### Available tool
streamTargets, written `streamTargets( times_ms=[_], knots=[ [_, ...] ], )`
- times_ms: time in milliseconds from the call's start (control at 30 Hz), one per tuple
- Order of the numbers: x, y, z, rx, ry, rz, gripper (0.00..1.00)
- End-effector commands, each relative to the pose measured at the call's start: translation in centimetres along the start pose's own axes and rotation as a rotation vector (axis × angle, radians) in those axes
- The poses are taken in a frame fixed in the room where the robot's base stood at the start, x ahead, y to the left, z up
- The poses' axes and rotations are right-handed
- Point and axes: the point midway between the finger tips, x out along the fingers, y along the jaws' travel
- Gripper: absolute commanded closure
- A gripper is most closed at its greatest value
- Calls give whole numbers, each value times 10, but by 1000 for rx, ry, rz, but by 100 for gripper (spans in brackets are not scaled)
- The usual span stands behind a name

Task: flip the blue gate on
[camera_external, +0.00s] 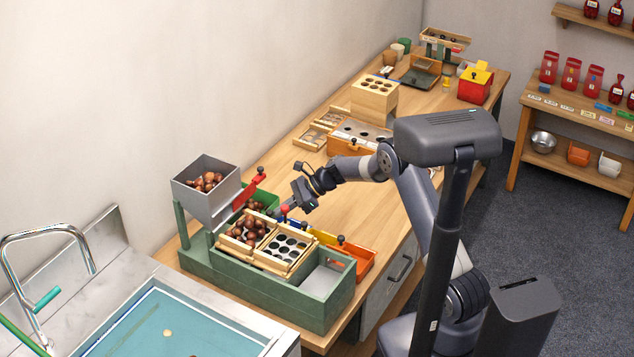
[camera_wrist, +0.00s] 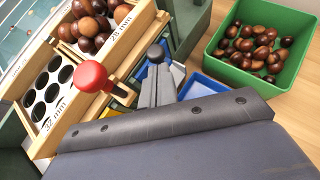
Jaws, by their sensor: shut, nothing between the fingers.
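The blue gate (camera_wrist: 141,74) shows only as a small blue strip beside my fingers in the wrist view; most of it is hidden. A dark round knob (camera_wrist: 155,53) sits at my fingertips and appears to belong to it, but I cannot tell whether they touch. My gripper (camera_wrist: 158,72) is shut and empty, pointing down beside the sieve frame. In the external view my gripper (camera_external: 284,209) is at the right side of the green sorting machine (camera_external: 310,302), where the blue gate is mostly covered.
A red knob (camera_wrist: 90,76) stands close left of my fingers on the wooden sieve frame (camera_wrist: 127,50). Chestnuts lie on the sieve and in a green bin (camera_wrist: 262,83). A blue bin (camera_wrist: 205,90) is beside my fingers. Yellow (camera_external: 325,238) and orange (camera_external: 361,262) parts line the machine's right side.

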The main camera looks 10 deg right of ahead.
Motion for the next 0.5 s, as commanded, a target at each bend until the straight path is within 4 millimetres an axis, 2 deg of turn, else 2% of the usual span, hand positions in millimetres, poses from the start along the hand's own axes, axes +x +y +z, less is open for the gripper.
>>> streamTargets(
  times_ms=[67, 133, 333, 400, 500],
  knots=[
    [0, 0, 2, -1, -1, 0, 97],
    [-10, -1, 9, -5, 12, 1, 91],
    [-74, -1, 42, -9, 131, 2, 75],
    [-89, -1, 46, -5, 168, 0, 72],
    [-94, 0, 45, 0, 195, 1, 72]
  ],
)
